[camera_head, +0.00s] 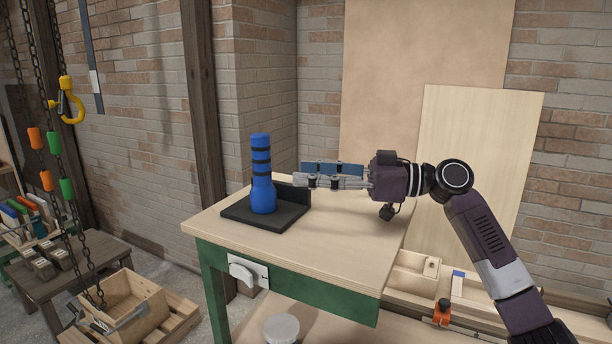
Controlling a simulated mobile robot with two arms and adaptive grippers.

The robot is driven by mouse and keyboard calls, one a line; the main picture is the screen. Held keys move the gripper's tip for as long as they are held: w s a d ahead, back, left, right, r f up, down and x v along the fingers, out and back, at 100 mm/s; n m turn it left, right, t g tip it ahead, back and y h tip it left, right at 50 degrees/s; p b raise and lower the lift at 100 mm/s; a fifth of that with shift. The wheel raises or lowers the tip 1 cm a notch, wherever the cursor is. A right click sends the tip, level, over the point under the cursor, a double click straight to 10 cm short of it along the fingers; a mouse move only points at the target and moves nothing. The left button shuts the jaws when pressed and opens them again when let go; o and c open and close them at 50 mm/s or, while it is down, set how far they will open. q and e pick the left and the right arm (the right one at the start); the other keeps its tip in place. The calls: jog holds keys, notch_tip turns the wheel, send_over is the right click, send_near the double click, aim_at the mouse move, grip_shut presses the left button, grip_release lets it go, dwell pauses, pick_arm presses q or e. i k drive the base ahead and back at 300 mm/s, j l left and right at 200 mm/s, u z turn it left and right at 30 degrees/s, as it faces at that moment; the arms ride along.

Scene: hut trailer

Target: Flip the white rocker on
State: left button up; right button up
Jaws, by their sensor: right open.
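The white rocker (243,271) sits on a light plate on the green front apron of the workbench (340,258), below the left part of the top. It sticks out from its plate; its on or off position is too small to tell. My right gripper (302,176) is open and empty above the bench top, with its fingers pointing left. It is up and to the right of the rocker, well apart from it. My left gripper is not in view.
A blue ribbed bottle-like object (262,175) stands on a black base (285,217) on the bench, close to my right fingertips. Chains with a yellow hook (70,103) hang at left. A wooden crate (125,300) stands low at left. A white bucket (282,329) is under the bench.

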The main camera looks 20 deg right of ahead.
aim_at(238, 272)
jog(key=k+j, duration=0.3)
jog(key=k, duration=0.15)
jog(key=k+j, duration=0.3)
jog(key=k, duration=0.15)
jog(key=k+j, duration=0.3)
jog(key=k, duration=0.15)
